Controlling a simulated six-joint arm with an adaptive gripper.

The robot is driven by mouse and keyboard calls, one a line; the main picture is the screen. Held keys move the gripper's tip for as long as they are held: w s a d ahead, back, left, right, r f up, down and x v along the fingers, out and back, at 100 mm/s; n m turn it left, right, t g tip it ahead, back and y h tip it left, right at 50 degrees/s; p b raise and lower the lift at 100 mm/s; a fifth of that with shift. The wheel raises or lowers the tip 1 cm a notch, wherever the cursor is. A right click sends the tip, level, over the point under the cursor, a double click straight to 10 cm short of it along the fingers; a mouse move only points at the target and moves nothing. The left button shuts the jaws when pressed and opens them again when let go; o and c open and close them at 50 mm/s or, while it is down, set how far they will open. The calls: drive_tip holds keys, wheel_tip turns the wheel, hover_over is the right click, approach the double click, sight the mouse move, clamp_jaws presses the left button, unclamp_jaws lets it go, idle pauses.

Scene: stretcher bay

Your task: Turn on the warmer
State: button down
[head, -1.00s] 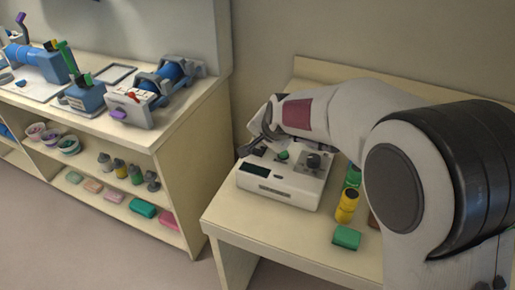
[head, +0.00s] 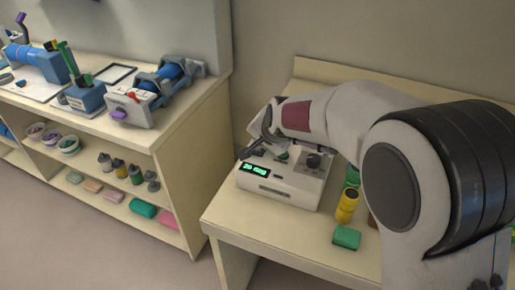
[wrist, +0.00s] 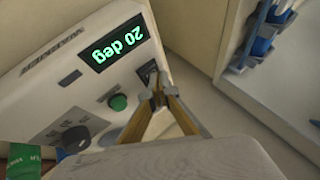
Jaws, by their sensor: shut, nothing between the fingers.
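The warmer (head: 282,190) is a white box on the cream table. Its display (head: 255,168) is lit and reads "20 deg" in green; it also shows upside down in the wrist view (wrist: 117,43). A small dark switch (wrist: 148,72) lies beside the display. A green button (wrist: 118,102) and a dark dial (wrist: 76,138) are on the same top panel. My gripper (wrist: 158,97) is shut and empty, its tips at the switch; I cannot tell if they still touch it. In the head view my gripper (head: 246,152) is at the warmer's back left corner.
A yellow bottle (head: 347,206) and a green block (head: 346,237) stand to the right of the warmer. A shelf unit (head: 190,165) with several tools, bowls and bottles is at the left, across a gap. The table's front strip is bare.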

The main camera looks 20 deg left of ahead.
drive_tip(key=shift+r, duration=0.2)
drive_tip(key=shift+w+r, duration=0.1)
drive_tip(key=shift+r, duration=0.5)
drive_tip(key=shift+r, duration=0.1)
drive_tip(key=shift+w+r, duration=0.2)
drive_tip(key=shift+r, duration=1)
drive_tip(key=shift+w+r, duration=0.2)
drive_tip(key=shift+r, duration=1)
